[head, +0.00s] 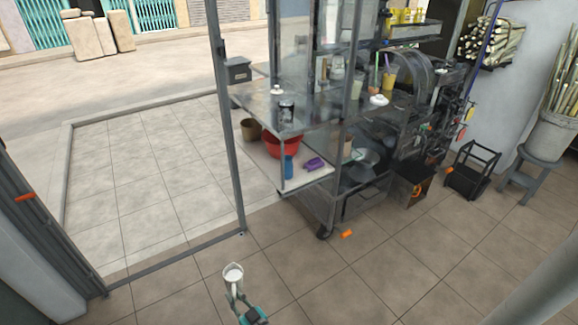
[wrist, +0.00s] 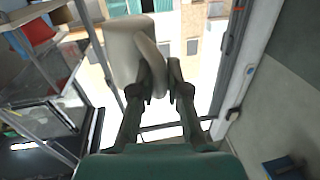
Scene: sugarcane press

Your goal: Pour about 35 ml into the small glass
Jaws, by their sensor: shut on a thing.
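My gripper (head: 238,296) is shut on a white jug (head: 233,273) and holds it out over the tiled floor, in front of the cart. In the head view the jug's open top faces up, and it looks roughly upright. In the wrist view my gripper (wrist: 158,80) has its fingers around the handle of the white jug (wrist: 124,45). I cannot tell how full the jug is. A small glass-like jar (head: 286,110) stands on the near left end of the cart's counter. I cannot tell whether it is the small glass.
The steel cart's counter (head: 262,103) stands ahead. A red basin (head: 283,146), a blue cup (head: 288,167) and a purple cloth (head: 314,164) are on its lower shelf. A dark post (head: 228,140) rises left of it. The floor (head: 310,275) between is largely clear.

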